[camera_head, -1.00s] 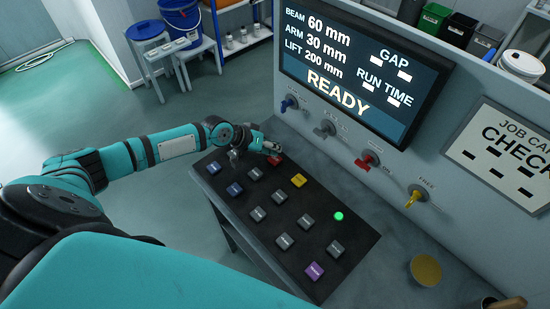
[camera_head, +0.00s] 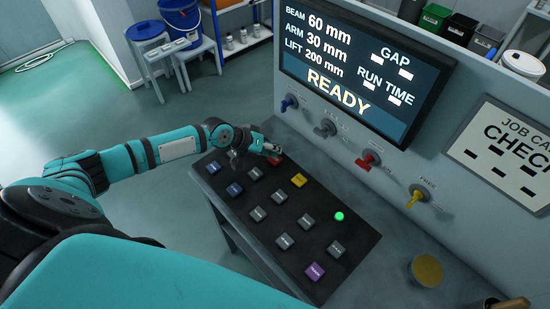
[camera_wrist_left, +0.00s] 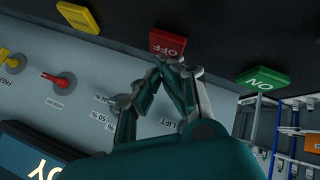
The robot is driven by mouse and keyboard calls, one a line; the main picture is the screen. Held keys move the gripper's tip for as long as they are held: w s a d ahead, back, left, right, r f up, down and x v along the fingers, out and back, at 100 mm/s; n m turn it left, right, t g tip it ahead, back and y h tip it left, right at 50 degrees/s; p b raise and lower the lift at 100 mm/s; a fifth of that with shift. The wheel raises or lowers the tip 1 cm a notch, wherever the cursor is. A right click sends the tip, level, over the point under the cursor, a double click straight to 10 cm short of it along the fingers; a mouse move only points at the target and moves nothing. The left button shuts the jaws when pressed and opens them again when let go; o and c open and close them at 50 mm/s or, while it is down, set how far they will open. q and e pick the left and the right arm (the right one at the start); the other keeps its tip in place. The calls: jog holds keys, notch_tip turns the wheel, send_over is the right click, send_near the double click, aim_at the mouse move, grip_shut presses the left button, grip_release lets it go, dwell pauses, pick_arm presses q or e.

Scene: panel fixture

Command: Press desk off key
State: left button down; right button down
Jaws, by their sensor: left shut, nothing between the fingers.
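The red OFF key (camera_head: 276,160) is on the black key panel (camera_head: 335,262), at its far edge, partly covered by my left gripper in the head view. In the left wrist view the red key (camera_wrist_left: 168,43) shows its OFF label clearly. My left gripper (camera_head: 272,150) is shut and empty. In the left wrist view its fingertips (camera_wrist_left: 172,63) are just below the key's labelled face; I cannot tell whether they touch it. The green ON key (camera_wrist_left: 262,79) is to the right of the OFF key there. My right gripper is not in view.
A yellow key (camera_head: 298,180), several grey keys, blue keys and a purple key (camera_head: 315,271) share the panel with a lit green lamp (camera_head: 339,216). Behind stand a READY screen (camera_head: 365,70) and a wall with coloured knobs, including a red knob (camera_head: 367,160).

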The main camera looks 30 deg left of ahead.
pick_arm(q)
jog(key=shift+f+b, duration=0.35)
jog(key=shift+f, duration=0.1)
dwell(0.5)
jog(key=shift+r, duration=0.15)
jog(key=shift+r+p, duration=0.75)
jog(key=shift+p, duration=0.05)
notch_tip(320, 180, up, 5)
jog(key=p, duration=0.4)
jog(key=shift+p, duration=0.3)
dwell(0.4)
